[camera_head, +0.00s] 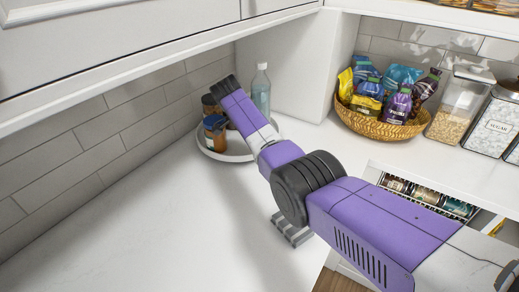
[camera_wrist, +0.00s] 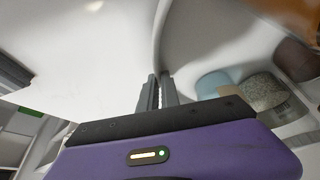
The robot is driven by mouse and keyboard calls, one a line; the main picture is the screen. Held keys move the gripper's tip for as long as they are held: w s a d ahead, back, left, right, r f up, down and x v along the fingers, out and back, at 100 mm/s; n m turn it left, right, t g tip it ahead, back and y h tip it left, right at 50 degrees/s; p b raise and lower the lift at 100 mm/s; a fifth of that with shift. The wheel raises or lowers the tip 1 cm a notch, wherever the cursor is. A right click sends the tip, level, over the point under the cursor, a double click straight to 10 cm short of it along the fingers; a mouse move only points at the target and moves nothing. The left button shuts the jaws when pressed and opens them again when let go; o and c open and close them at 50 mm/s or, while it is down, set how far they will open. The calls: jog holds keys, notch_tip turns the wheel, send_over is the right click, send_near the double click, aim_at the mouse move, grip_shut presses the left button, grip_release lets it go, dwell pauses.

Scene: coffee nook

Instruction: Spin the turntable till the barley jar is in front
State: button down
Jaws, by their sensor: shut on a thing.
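The white round turntable (camera_head: 222,157) stands in the back corner of the counter, partly hidden by my arm. A jar with an orange-brown and blue look (camera_head: 214,133) stands on its left side, and a clear bluish bottle (camera_head: 261,92) stands at its back right. In the wrist view my gripper (camera_wrist: 160,90) is shut on what looks like the thin turntable rim (camera_wrist: 160,45). To its right are a pale blue item (camera_wrist: 214,82), a speckled grainy one (camera_wrist: 264,91) and a brown one (camera_wrist: 296,60). I cannot read which jar is barley. My arm hides the gripper in the head view.
A wicker basket (camera_head: 375,125) of colourful bags stands at the right back, beside a clear grain container (camera_head: 456,108) and a sugar canister (camera_head: 492,125). An open drawer with several jars (camera_head: 427,195) is below. The counter (camera_head: 130,235) at left is clear.

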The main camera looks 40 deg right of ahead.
jog(key=c, duration=1.6)
grip_release()
jog(key=shift+b+v, duration=0.55)
jog(key=shift+v, duration=3.4)
